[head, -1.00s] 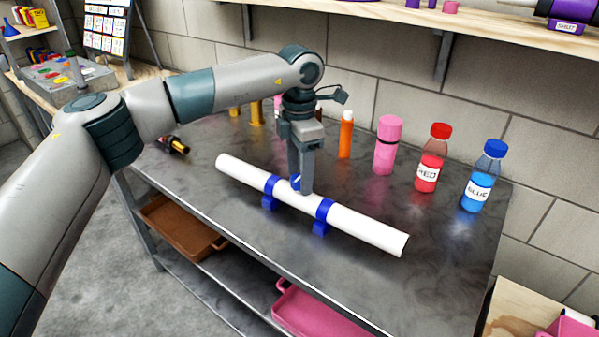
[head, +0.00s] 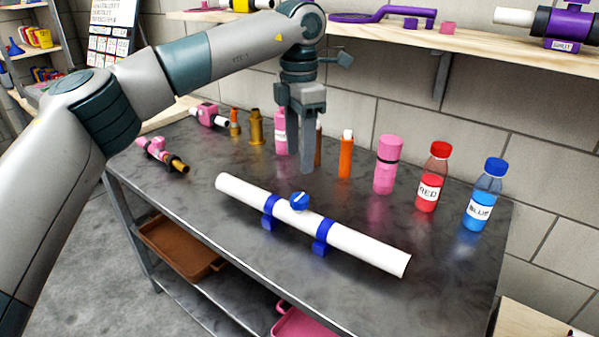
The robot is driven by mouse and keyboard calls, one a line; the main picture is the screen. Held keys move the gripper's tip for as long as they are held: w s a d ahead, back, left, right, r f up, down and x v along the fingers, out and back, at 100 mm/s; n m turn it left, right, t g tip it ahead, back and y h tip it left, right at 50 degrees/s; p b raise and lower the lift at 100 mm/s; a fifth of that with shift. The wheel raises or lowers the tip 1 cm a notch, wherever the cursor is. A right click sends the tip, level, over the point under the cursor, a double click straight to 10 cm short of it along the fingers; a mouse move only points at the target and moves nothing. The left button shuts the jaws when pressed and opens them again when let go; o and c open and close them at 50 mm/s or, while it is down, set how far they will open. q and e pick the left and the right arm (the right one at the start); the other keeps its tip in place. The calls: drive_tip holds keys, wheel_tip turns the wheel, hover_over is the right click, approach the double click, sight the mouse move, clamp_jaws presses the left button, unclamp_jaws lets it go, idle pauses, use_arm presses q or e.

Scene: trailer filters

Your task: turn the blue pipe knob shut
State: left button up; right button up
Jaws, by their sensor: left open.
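The blue pipe knob (head: 299,201) sits on top of the white pipe (head: 362,244), near its middle, with a pale mark across its face. Two blue clamps, the left one (head: 269,211) and the right one (head: 322,237), hold the pipe on the dark metal table. My left gripper (head: 306,168) is open and empty, pointing down, above and behind the knob and apart from it. The knob is in full view. My right gripper is not in view.
Behind the pipe stand an orange tube (head: 346,157), a pink bottle (head: 386,165), a red bottle (head: 433,178) and a blue bottle (head: 482,196). Pink and brass fittings (head: 162,154) lie at the left. A wooden shelf (head: 400,36) runs above. The table right of the pipe is clear.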

use_arm(q)
wheel_tip(320, 180, up, 6)
drive_tip(key=shift+r, duration=0.25)
drive_tip(key=shift+s+f, duration=0.1)
idle(0.4)
